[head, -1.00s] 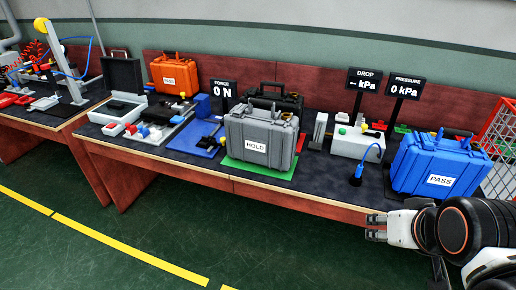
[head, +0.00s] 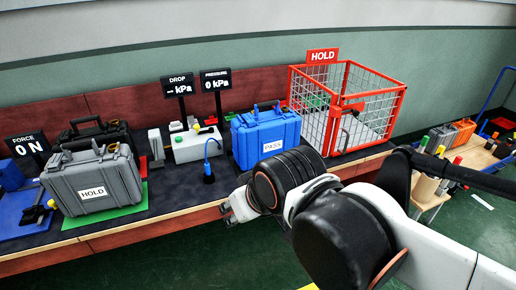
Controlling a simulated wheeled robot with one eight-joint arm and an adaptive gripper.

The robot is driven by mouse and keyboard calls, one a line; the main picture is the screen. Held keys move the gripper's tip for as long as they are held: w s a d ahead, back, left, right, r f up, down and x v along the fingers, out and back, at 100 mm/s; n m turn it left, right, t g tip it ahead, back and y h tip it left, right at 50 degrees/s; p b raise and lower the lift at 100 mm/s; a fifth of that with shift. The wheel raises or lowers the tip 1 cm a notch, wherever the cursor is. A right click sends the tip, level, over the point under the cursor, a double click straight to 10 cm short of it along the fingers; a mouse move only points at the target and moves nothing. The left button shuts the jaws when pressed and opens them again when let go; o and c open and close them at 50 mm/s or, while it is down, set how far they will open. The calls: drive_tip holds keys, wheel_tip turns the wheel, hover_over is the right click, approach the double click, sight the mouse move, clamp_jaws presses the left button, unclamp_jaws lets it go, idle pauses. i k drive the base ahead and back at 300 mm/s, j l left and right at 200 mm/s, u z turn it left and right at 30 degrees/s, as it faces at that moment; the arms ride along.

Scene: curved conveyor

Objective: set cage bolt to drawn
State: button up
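The red wire cage (head: 322,112) stands on the bench right of centre, under a red HOLD sign (head: 323,56). Its front shows a red-framed mesh door. A small dark piece, perhaps a bolt or handle, shows low on the cage front (head: 343,136); it is too small to tell whether it is drawn. My gripper (head: 230,209) is at the bench's front edge, below the blue case and left of the cage, apart from both. Its fingertips are small and partly behind my wrist, so its opening is unclear.
The blue PASS case (head: 264,138) stands just left of the cage. A blue-tipped hose tool (head: 208,170) and a grey HOLD case (head: 92,182) are further left. A low table (head: 474,152) with cases and a pen cup is at the right.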

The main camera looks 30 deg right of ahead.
sight(356, 113)
drive_tip(key=z, duration=1.8)
